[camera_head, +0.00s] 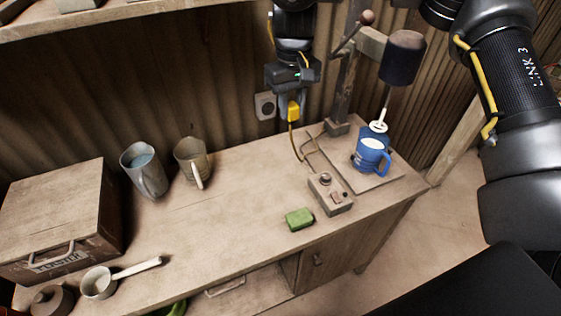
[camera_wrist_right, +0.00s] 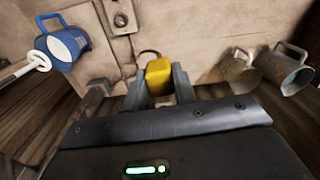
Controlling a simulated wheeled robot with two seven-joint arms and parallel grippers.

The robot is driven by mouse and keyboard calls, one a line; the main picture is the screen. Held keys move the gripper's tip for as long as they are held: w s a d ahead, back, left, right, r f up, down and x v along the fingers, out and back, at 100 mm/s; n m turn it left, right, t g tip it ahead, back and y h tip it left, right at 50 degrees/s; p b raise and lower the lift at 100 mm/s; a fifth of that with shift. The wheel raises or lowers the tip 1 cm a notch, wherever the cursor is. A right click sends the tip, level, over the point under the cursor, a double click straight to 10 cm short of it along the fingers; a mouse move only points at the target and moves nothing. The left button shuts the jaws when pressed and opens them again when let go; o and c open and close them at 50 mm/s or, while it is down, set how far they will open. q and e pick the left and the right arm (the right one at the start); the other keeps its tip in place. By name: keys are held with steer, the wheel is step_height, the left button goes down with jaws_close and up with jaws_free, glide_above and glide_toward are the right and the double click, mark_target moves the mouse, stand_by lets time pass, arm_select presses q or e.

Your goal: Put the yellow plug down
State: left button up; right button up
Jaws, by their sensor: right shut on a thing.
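The yellow plug (camera_head: 293,110) is held by my right gripper (camera_head: 291,95), in the air above the back part of the workbench. It also shows between the two fingers in the right wrist view (camera_wrist_right: 159,75). Its cord (camera_head: 293,145) hangs down towards the control box (camera_head: 330,193) on the bench. A wall socket (camera_head: 265,105) is on the corrugated wall, left of the plug and apart from it. My left gripper is not in view.
A mixer stand (camera_head: 345,90) holds its whisk over a blue mug (camera_head: 371,153) at the right. A green sponge (camera_head: 299,219) lies at the front edge. The bench middle (camera_head: 235,190) is clear.

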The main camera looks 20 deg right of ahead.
mark_target(293, 118)
steer(key=f+n, duration=0.1)
steer(key=n, duration=0.1)
steer(key=f+n, duration=0.1)
steer(key=n, duration=0.2)
steer(key=f+n, duration=0.2)
steer(key=shift+d+n, duration=0.25)
steer(key=shift+n, duration=0.05)
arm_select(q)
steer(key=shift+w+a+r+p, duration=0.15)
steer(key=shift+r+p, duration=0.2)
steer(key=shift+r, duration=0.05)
arm_select(e)
step_height(293, 118, down, 10)
steer(key=s+n, duration=0.1)
steer(key=n, duration=2.2)
steer(key=shift+f, duration=0.25)
